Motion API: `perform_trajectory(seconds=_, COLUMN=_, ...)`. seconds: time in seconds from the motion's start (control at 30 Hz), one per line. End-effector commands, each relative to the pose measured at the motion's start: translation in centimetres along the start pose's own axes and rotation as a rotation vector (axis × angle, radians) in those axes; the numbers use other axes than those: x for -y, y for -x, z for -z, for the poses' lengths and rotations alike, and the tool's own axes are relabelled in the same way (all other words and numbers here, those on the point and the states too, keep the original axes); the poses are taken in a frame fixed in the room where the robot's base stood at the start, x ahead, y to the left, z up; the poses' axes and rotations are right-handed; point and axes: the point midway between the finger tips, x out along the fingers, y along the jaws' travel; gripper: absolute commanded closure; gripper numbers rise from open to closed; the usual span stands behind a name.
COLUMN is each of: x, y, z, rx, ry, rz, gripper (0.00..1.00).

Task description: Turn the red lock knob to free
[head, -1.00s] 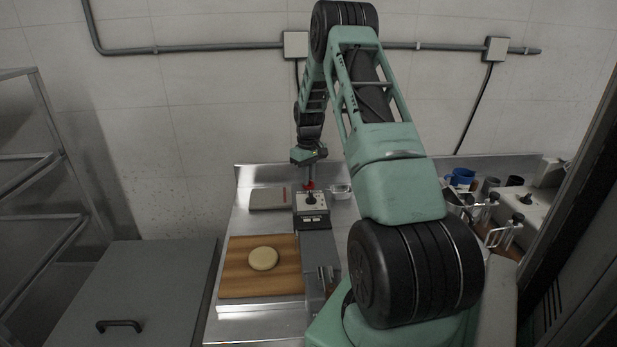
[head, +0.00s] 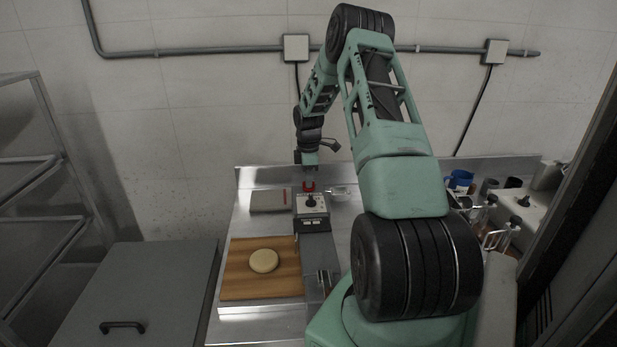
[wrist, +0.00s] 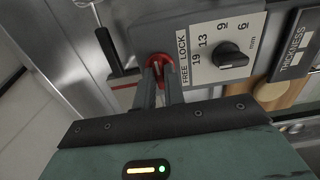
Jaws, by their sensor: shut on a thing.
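The red lock knob (wrist: 157,62) is on the grey machine's panel (wrist: 196,20), beside a white label with the words FREE and LOCK. In the head view the knob is a small red spot (head: 308,187) at the back of the machine (head: 313,222). My gripper (wrist: 160,72) comes down on the knob with its two fingers close around it, shut on it. It also shows in the head view (head: 310,182). The fingers cover part of the knob, and I cannot tell which word it points to.
A black thickness dial (wrist: 232,55) with numbers sits right of the knob. A black handle (wrist: 108,48) is left of it. A wooden board (head: 240,287) with a pale dough disc (head: 264,261) lies in front.

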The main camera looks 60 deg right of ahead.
Motion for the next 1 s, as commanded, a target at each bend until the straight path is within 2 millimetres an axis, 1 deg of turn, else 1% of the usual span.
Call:
perform_trajectory(seconds=0.03, x=-0.13, y=0.31, z=0.00, rx=-0.001, ry=0.041, rz=-0.004, gripper=1.00)
perform_trajectory(seconds=0.7, x=-0.14, y=0.35, z=0.02, rx=-0.001, ry=0.677, rz=-0.005, gripper=1.00)
perform_trajectory(seconds=1.0, x=-0.13, y=0.29, z=0.01, rx=0.000, ry=0.920, rz=-0.004, gripper=1.00)
